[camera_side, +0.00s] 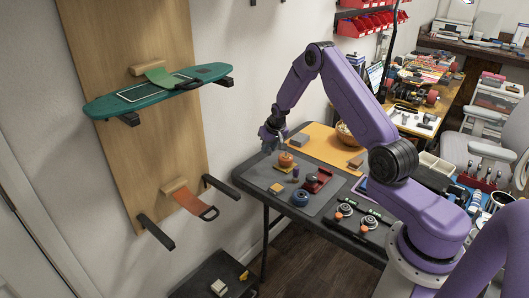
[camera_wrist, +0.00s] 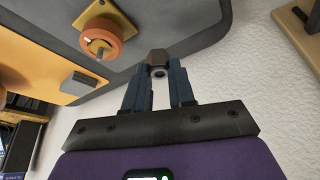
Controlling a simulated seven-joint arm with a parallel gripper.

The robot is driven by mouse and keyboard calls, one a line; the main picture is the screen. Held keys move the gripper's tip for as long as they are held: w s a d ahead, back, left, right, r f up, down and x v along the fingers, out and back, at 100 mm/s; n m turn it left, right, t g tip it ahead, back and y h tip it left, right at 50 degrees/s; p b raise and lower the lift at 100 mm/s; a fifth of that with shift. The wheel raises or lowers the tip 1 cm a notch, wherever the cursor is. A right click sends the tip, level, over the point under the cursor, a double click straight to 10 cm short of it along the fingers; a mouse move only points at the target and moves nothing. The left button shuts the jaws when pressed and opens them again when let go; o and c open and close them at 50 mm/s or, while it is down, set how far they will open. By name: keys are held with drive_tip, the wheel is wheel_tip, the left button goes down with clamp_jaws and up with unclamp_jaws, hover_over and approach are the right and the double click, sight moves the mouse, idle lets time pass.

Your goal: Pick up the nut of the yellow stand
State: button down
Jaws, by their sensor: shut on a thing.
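My gripper (camera_wrist: 157,76) is shut on a small dark six-sided nut (camera_wrist: 157,58), held between the fingertips with its hole facing the camera. In the side view my gripper (camera_side: 268,142) hangs above the back left of the grey mat; the nut is too small to make out there. An orange wheel (camera_wrist: 112,44) sits on the yellow stand (camera_wrist: 117,13), with a stub showing at its middle. The nut is apart from this wheel. The orange wheel also shows in the side view (camera_side: 286,158), a little right of and below my gripper.
The grey mat (camera_side: 258,176) also holds a blue wheel (camera_side: 300,198), a red part (camera_side: 318,181) and a tan block (camera_side: 276,188). A grey block (camera_side: 299,140) lies on the orange mat (camera_side: 325,146) behind. A wooden panel with a green skateboard (camera_side: 150,92) stands left.

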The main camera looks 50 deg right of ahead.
drive_tip(key=s+a+r, duration=0.3)
drive_tip(key=s+r, duration=0.1)
drive_tip(key=s, duration=0.4)
drive_tip(key=shift+w+d+f, duration=0.7)
drive_tip(key=shift+w+d, duration=0.2)
drive_tip(key=shift+d, duration=0.9)
drive_tip(key=shift+w+d+f, duration=0.7)
drive_tip(key=shift+w+d, duration=0.15)
drive_tip(key=shift+d, duration=0.9)
drive_tip(key=shift+w+d+f, duration=0.7)
drive_tip(key=shift+w+d, duration=0.2)
drive_tip(key=shift+d, duration=0.9)
drive_tip(key=shift+f, duration=1.45)
drive_tip(key=c, duration=0.9)
unclamp_jaws()
clamp_jaws()
